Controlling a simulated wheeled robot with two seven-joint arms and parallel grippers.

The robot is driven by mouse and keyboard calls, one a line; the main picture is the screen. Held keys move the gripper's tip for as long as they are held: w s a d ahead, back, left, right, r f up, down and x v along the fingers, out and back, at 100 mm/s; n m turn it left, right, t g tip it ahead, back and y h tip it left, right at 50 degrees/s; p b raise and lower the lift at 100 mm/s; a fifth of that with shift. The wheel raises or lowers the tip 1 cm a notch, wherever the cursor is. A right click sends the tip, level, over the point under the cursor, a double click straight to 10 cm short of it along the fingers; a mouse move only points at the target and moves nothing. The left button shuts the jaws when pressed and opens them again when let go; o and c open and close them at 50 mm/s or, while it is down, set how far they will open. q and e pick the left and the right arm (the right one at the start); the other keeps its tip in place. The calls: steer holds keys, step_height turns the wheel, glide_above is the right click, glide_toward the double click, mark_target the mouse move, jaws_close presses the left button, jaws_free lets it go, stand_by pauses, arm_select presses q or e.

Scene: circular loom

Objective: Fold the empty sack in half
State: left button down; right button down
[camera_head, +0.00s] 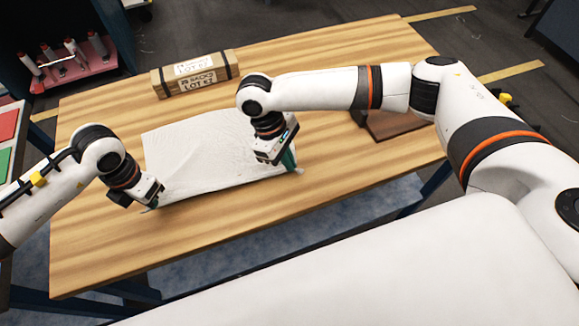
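The white sack (200,150) lies spread out nearly flat on the wooden table, with slight creases. My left gripper (150,205) is at the sack's near left corner. My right gripper (293,168) is at its near right corner, where a bit of the sack shows beside the fingers. The fingertips of both grippers are small and partly hidden, so I cannot tell whether they are closed on the cloth.
A strapped, labelled bundle (195,75) lies behind the sack on the wooden table (330,225). A brown object (392,124) sits under my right forearm. A pink tray with spools (75,65) stands at the far left. The table front is clear.

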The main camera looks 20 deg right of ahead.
arm_select(q)
steer(key=shift+a, duration=0.1)
arm_select(e)
steer(key=shift+r, duration=1.3)
